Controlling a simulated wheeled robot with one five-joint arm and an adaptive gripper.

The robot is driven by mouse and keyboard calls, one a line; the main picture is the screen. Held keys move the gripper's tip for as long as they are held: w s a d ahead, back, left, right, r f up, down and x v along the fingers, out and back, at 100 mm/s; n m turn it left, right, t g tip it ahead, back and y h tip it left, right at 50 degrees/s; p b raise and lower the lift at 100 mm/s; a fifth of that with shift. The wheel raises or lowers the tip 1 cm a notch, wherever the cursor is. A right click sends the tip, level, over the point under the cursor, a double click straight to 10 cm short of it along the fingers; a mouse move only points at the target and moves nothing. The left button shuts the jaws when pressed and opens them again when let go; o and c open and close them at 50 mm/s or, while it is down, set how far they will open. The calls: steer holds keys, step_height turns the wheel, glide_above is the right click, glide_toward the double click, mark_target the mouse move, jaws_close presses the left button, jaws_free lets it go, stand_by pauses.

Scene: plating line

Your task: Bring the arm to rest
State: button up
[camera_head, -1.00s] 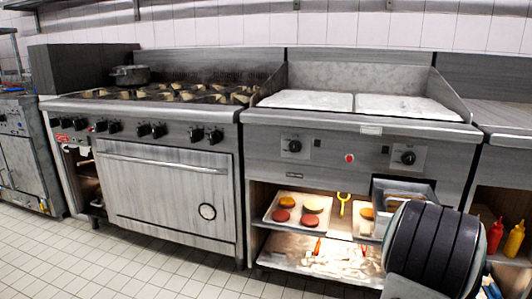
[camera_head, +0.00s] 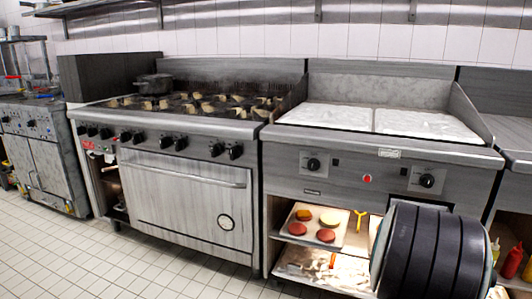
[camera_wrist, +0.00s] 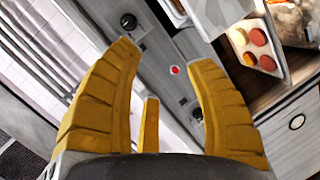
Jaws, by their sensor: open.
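My gripper (camera_wrist: 163,55) shows in the wrist view with its yellow fingers spread wide apart. It is open and nothing is between the fingers. The griddle front with its knobs and red button (camera_wrist: 175,70) lies beyond the fingers, apart from them. In the head view a dark, ribbed round part of my arm stands at the lower right, in front of the griddle station's lower shelves.
The griddle (camera_head: 322,116) and the stove with oven (camera_head: 188,192) stand ahead. A black pot (camera_head: 154,85) is on the stove. A tray (camera_head: 343,228) of patties and buns is on the shelf under the griddle. Red and yellow bottles (camera_head: 511,262) stand at right. Tiled floor (camera_head: 70,255) is free at left.

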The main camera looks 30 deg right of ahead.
steer(key=w+a+r+y+p, duration=0.25)
steer(key=a+r+p, duration=0.3)
steer(key=a, duration=0.35)
steer(key=w+a+r+y+p, duration=0.25)
steer(key=a+r+p, duration=0.3)
steer(key=a, duration=0.35)
steer(key=w+a+r+y+p, duration=0.2)
steer(key=a+r+y+p, duration=0.3)
steer(key=a, duration=0.4)
steer(key=s+a+r+m+g+y+p, duration=0.1)
steer(key=s+a+r+g+p, duration=0.1)
steer(key=s+a+r+p, duration=0.3)
steer(key=s+a+r+m+g+y+p, duration=0.1)
steer(key=s+a+r+p, duration=0.4)
steer(key=s+a+p, duration=0.5)
steer(key=shift+a+r+g+y, duration=0.4)
steer(key=shift+a+g+y, duration=0.2)
steer(key=shift+a, duration=0.5)
